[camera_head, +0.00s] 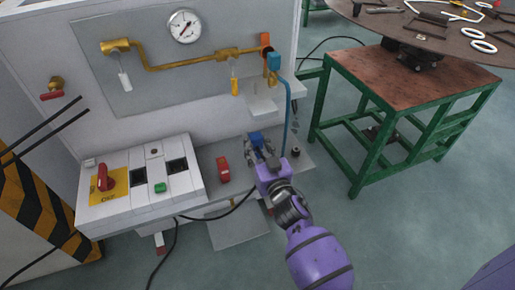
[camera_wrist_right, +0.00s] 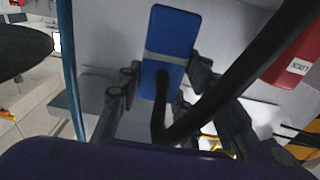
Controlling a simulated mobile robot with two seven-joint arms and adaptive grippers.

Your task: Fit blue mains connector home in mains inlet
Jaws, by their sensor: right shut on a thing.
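My right gripper (camera_head: 260,150) is shut on the blue mains connector (camera_head: 256,137), over the grey shelf to the right of the control box. In the right wrist view the blue connector (camera_wrist_right: 171,40) is a long block with a grey band. It sits between the two dark fingers (camera_wrist_right: 160,88), and a thick black cable runs from its near end. The connector is apart from the control box. The box's top has two dark recesses, a left one (camera_head: 138,176) and a right one (camera_head: 177,166); I cannot tell which is the mains inlet. My left gripper is out of view.
The control box (camera_head: 125,205) has a red rotary switch (camera_head: 105,178) and a green button (camera_head: 160,188). A red block (camera_head: 223,169) stands on the shelf between box and gripper. A blue hose (camera_head: 286,115) hangs just right of the gripper. A black cable (camera_head: 215,215) loops below the shelf.

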